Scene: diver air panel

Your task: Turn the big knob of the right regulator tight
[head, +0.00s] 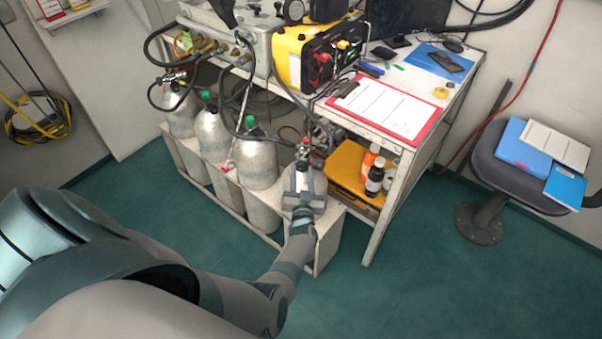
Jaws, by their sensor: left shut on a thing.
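My left arm reaches in from the left, and my left gripper (303,172) is at the top of the rightmost grey cylinder, in front of its valve. The right regulator (304,151), with small red parts, sits just above and behind the fingertips. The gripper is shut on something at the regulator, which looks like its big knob. The hand covers the knob and most of this cylinder, so the grip itself is hidden. My right gripper is not in view.
Several grey cylinders (258,168) stand in a white rack (232,192) left of the gripper. Hoses hang close above. The table leg (383,222) and a shelf with a yellow case (352,182) and bottles are close on the right. The green floor (440,270) in front is clear.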

